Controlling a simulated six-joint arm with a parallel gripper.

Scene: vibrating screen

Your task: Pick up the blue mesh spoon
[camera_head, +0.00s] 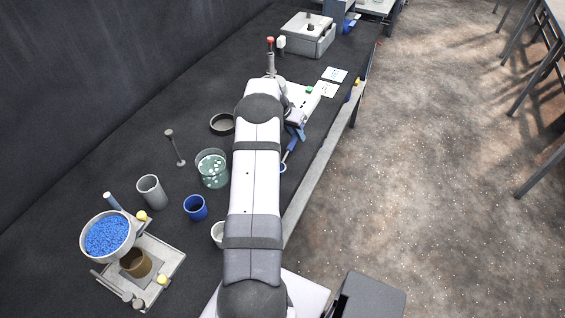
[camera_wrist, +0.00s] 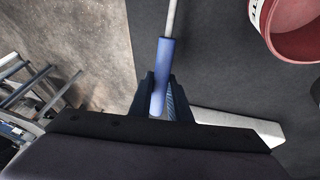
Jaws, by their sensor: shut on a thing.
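The spoon's blue handle (camera_wrist: 161,65) is between the fingers of my gripper (camera_wrist: 161,92) in the wrist view, and the gripper is shut on it. A thin grey shaft runs up from the handle out of that view, so the mesh end is not seen there. In the head view, part of the blue spoon (camera_head: 291,146) shows just right of my arm, near the table's right edge. My arm hides much of the area around it. I cannot tell whether the spoon is clear of the table.
A red cup (camera_wrist: 288,35) is at the upper right of the wrist view. Left of my arm stand a beaker with white pieces (camera_head: 212,172), a blue cup (camera_head: 195,209), a grey cup (camera_head: 151,193) and a bowl of blue grains (camera_head: 106,237). A grey box machine (camera_head: 308,38) stands at the back.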

